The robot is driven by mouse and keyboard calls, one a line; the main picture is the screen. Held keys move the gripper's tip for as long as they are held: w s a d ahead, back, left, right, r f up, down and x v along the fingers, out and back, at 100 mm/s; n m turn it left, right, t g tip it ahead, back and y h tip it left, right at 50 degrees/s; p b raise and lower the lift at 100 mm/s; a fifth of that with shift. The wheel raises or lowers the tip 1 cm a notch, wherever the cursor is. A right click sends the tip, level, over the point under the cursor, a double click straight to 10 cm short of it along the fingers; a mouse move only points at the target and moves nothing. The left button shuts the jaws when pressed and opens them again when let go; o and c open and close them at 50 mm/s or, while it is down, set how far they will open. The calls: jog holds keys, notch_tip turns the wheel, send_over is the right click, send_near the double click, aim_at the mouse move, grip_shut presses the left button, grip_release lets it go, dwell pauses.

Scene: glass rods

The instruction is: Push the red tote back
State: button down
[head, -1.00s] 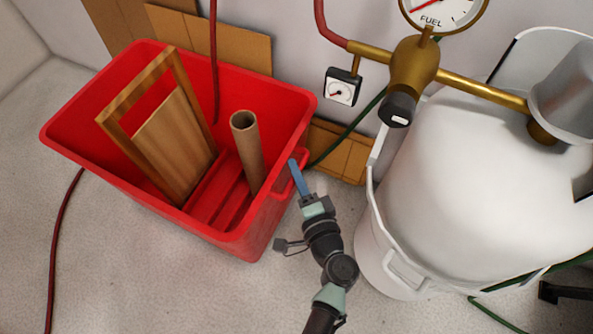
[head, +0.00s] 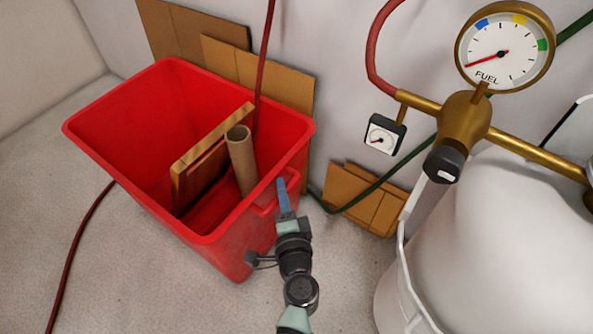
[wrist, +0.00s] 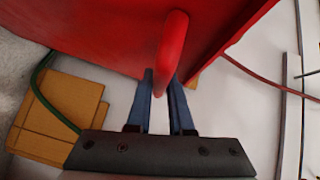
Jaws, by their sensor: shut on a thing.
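The red tote (head: 190,233) stands on the floor at the left of the head view, near the back wall. A wooden frame (head: 205,160) and a cardboard tube (head: 241,160) lean inside it. My gripper (head: 282,190) is at the tote's right side, on its handle. In the wrist view, the blue fingers of my gripper (wrist: 161,100) are on either side of the red handle (wrist: 172,50), shut on it. The tote wall (wrist: 90,35) fills the top of that view. The far lower side of the tote is hidden.
A white tank (head: 480,250) in a white container stands to the right, with a brass pipe and fuel gauge (head: 503,52) above. Flattened cardboard (head: 365,195) leans on the wall behind. A red hose (head: 75,255) runs along the floor at left.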

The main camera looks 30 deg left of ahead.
jog(key=shift+a+r, duration=0.1)
jog(key=shift+a, duration=0.2)
jog(key=c, duration=0.8)
grip_release()
jog(key=p+v, duration=0.3)
jog(key=v, duration=1)
jog(key=shift+d, duration=0.2)
